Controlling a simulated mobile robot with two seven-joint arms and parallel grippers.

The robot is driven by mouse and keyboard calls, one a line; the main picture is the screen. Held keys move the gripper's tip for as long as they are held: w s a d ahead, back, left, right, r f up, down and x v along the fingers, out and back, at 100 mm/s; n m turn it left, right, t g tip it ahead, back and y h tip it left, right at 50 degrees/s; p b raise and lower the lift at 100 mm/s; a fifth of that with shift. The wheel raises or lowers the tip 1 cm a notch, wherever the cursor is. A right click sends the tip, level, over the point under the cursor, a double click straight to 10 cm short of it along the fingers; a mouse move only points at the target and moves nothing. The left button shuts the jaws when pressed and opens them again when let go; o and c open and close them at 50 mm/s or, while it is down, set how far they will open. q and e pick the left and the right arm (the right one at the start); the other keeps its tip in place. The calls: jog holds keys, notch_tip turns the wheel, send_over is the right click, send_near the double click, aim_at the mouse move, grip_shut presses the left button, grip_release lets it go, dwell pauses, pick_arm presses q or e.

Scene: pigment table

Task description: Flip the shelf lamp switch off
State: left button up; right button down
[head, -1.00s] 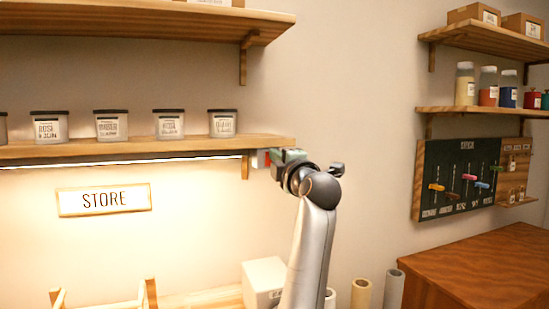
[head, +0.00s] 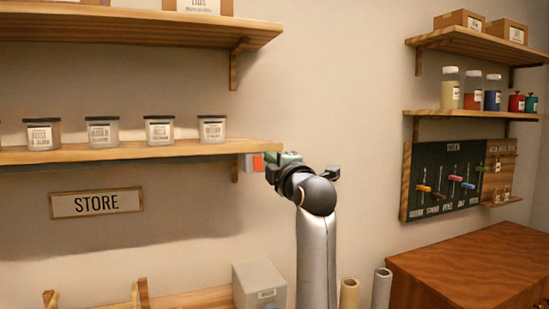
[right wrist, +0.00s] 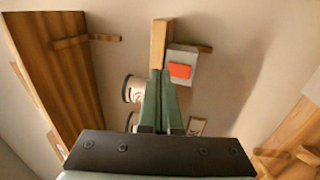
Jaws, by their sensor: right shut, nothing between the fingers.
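The lamp switch is a white plate with a red-orange rocker (head: 257,162) at the right end of the lower shelf (head: 140,153), beside its wooden bracket. The rocker also shows in the right wrist view (right wrist: 180,70). The lamp strip under this shelf gives no light, and the wall below is dim. My right gripper (head: 270,168) is shut and empty, with its tips close to the switch. In the right wrist view its green fingers (right wrist: 161,73) are together, just left of the rocker. I cannot tell whether they touch the plate. My left gripper is not in view.
Several labelled jars (head: 158,130) stand on the lower shelf. A STORE sign (head: 97,203) hangs below it. A tool board (head: 450,178) and wooden cabinet (head: 470,265) are at right.

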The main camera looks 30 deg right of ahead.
pick_arm(q)
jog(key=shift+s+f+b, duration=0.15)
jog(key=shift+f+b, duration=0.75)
jog(key=shift+b, duration=0.15)
pick_arm(e)
jog(key=s+a+r, duration=0.1)
jog(key=s+a, duration=0.1)
jog(key=s, duration=0.8)
jog(key=shift+a+r, duration=0.15)
jog(key=shift+r, duration=0.05)
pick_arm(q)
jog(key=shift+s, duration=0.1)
